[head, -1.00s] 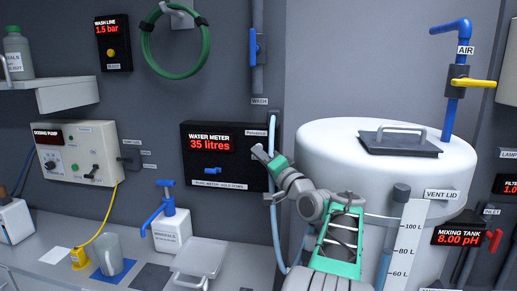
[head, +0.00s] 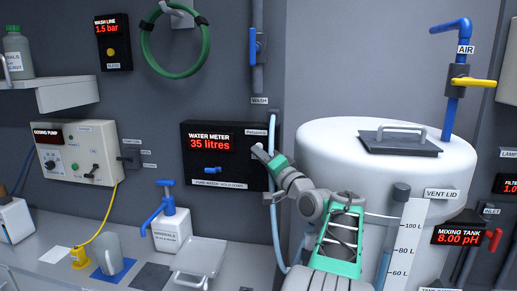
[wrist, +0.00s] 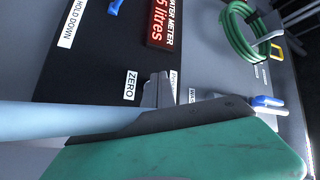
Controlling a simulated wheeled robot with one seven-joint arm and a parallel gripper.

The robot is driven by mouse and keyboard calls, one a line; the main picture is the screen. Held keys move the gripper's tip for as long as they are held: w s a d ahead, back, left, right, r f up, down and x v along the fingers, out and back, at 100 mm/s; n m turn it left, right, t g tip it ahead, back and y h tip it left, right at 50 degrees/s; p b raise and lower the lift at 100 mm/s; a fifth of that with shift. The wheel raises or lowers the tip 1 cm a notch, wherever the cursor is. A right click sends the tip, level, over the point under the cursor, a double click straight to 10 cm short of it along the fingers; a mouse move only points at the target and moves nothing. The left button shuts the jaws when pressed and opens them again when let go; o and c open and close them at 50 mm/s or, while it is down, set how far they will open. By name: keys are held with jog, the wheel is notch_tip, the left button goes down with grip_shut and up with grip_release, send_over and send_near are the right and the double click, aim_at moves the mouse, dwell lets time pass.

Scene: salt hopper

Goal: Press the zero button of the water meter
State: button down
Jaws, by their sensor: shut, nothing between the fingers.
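The water meter (head: 225,170) is a black wall panel with a red display (head: 210,144) reading 35 litres and a small blue lever below. In the wrist view the display shows at the top (wrist: 163,22), and a white ZERO label (wrist: 130,86) sits beside my fingertips. My gripper (head: 259,152) is shut and empty, with its tips at the right side of the panel. In the wrist view my gripper (wrist: 158,92) is close to the panel beside the label. The zero button is not visible, hidden by my fingers; I cannot tell whether they touch it.
The white mixing tank (head: 350,165) stands right of the meter. A pale blue hose (head: 273,225) runs down along the panel's right edge. A blue-topped minerals bottle (head: 170,225) stands on the counter below. A green hose coil (head: 146,45) hangs above.

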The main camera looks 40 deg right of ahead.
dwell(0.7)
jog(key=shift+w+d, duration=0.25)
jog(key=shift+d, duration=0.05)
jog(key=shift+w+d+r, duration=0.2)
jog(key=shift+w+r, duration=0.05)
jog(key=shift+r, duration=0.2)
dwell(1.5)
